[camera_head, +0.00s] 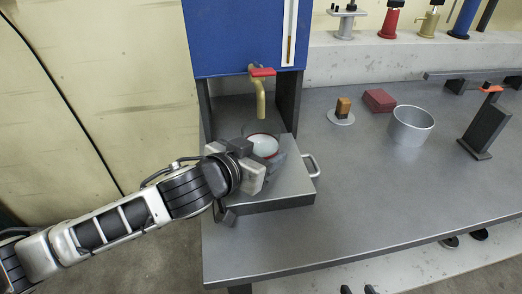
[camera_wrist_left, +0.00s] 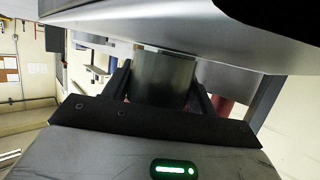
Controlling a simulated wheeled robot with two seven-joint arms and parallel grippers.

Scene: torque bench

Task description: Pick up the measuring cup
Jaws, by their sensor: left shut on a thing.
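A clear cup with white inside, which looks like the measuring cup (camera_head: 264,146), stands below the brass spout on the grey drawer-like box. My left gripper (camera_head: 262,158) reaches in from the left and is shut on it, partly hiding its lower part. In the left wrist view, a grey, see-through cylindrical wall (camera_wrist_left: 163,78) sits between the two dark fingers (camera_wrist_left: 165,88). I cannot tell whether the cup is lifted off the box. My right gripper is not in view.
The brass spout (camera_head: 259,95) hangs close above the cup. A metal pot (camera_head: 410,126), red block (camera_head: 379,100) and dark stand (camera_head: 485,130) are to the right. The bench front is clear.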

